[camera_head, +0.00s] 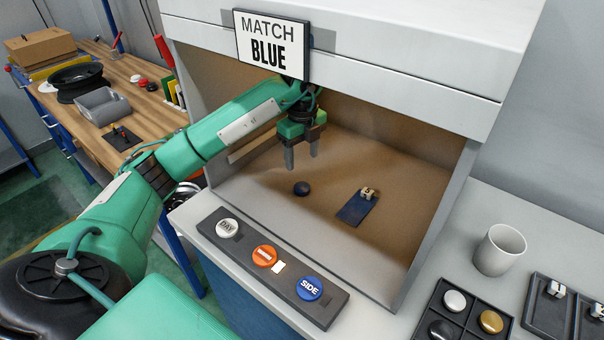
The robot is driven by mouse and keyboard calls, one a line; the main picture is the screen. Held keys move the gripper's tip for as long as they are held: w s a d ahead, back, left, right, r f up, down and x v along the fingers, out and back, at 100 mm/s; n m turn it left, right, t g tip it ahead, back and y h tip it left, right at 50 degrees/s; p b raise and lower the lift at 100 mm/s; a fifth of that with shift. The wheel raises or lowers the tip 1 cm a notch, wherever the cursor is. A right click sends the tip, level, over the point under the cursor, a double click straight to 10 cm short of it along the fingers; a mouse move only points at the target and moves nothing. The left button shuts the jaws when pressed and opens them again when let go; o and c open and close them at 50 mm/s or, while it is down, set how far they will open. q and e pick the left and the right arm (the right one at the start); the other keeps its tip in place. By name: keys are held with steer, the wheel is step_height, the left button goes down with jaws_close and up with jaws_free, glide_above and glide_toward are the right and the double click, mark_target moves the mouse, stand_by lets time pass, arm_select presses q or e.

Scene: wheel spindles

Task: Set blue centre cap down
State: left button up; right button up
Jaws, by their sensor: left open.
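A dark blue centre cap (301,188) lies on the brown floor inside the open-fronted booth (400,150). My left gripper (302,164) reaches into the booth from the left. Its two grey fingers point down, apart and empty, just above the cap and clear of it. A sign reading "MATCH BLUE" (270,42) hangs at the top front edge of the booth. My right gripper is not in view.
A blue plate with a small metal piece (357,208) lies right of the cap. Buttons sit on a grey panel (325,309) in front. A white cup (499,250) and a compartment tray with caps (464,314) stand at right. A wooden bench (150,107) is at left.

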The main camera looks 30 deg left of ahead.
arm_select(q)
step_height(320, 180, up, 3)
steer(key=shift+f, duration=0.15)
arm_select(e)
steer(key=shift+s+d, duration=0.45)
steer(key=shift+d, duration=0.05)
